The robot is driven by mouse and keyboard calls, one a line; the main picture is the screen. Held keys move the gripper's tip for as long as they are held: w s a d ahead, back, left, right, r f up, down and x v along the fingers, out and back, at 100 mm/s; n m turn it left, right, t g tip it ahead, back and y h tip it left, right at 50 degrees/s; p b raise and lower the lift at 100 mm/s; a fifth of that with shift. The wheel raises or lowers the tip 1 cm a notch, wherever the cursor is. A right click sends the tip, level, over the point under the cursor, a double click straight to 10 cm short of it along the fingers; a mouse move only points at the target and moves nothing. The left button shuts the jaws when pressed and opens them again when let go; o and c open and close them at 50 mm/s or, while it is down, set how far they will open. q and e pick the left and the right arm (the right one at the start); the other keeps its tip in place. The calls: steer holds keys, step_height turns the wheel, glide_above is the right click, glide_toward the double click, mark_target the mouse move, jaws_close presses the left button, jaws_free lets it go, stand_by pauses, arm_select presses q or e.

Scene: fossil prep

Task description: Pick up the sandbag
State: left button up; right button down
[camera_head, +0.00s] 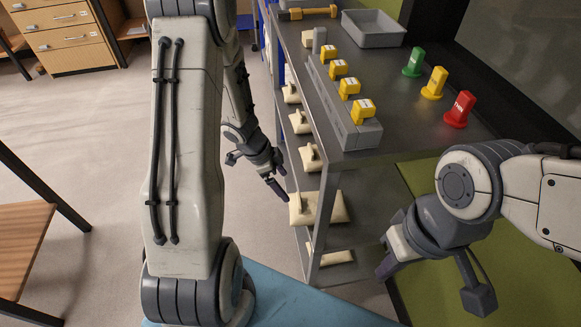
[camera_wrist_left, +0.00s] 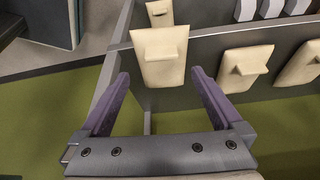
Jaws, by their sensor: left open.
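Several cream sandbags with raised grip tabs sit on the grey rack's shelves. In the head view a large one (camera_head: 335,208) lies low at the rack's near end, and another (camera_head: 310,158) is just above. My left gripper (camera_head: 281,180) is beside the rack's left side, close to these bags. In the left wrist view my left gripper (camera_wrist_left: 160,76) is open and empty, with a sandbag (camera_wrist_left: 160,62) ahead between its fingertips, apart from them. My right gripper (camera_head: 385,270) hangs right of the rack's near end; its jaw opening cannot be made out.
A rack post (camera_head: 325,225) stands near the left gripper. Open floor (camera_head: 95,130) lies left.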

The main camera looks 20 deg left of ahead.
mark_target(297, 200)
arm_select(q)
steer(key=shift+w, duration=0.15)
steer(key=shift+d, duration=0.1)
steer(key=b+x, duration=0.6)
steer(key=x, duration=0.4)
steer(key=shift+f+b, duration=0.25)
steer(key=shift+b, duration=0.15)
steer(key=shift+c, duration=0.3)
jaws_close()
